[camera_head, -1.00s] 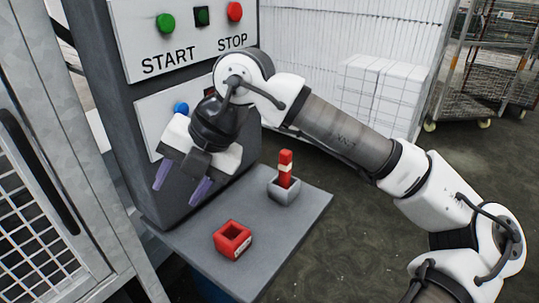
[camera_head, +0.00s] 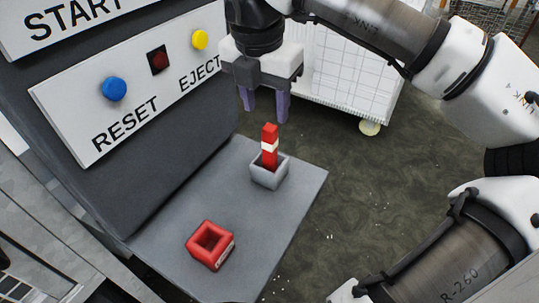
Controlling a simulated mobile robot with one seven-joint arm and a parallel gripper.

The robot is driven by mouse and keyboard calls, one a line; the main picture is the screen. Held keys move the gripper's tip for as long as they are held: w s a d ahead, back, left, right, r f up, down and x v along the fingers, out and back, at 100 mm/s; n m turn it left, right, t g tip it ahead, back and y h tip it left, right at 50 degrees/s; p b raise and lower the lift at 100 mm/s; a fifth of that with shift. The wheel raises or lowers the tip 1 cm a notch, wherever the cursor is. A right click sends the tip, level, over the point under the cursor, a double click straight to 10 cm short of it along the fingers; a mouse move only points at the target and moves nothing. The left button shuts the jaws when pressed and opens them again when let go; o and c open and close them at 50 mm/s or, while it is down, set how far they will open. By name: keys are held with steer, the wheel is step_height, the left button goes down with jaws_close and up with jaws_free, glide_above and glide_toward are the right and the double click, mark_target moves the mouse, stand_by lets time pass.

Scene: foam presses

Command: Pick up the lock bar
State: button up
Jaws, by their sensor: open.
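The lock bar (camera_head: 269,143) is a red upright bar with a white band, standing in a grey square holder (camera_head: 268,176) on the grey shelf (camera_head: 184,212). My gripper (camera_head: 265,112) points down with its two purple fingers apart and nothing between them. In the picture its fingertips are just above the top of the bar; I cannot tell the exact gap in depth. The bar's lower end is hidden inside the holder.
A red square holder (camera_head: 210,245), open and empty, stands on the shelf nearer the front. The panel behind carries a blue RESET button (camera_head: 113,88), a dark red square light (camera_head: 158,60) and a yellow EJECT button (camera_head: 199,39). Open floor lies right of the shelf.

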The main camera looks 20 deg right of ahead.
mark_target(270, 140)
steer(key=f+b, duration=0.1)
steer(key=f, duration=0.2)
steer(key=w+d+f+b, duration=0.1)
steer(key=f, duration=0.3)
steer(key=f+b, duration=0.2)
steer(key=f, duration=0.1)
steer(key=shift+w+d+f, duration=0.15)
steer(key=shift+d, duration=0.05)
jaws_close()
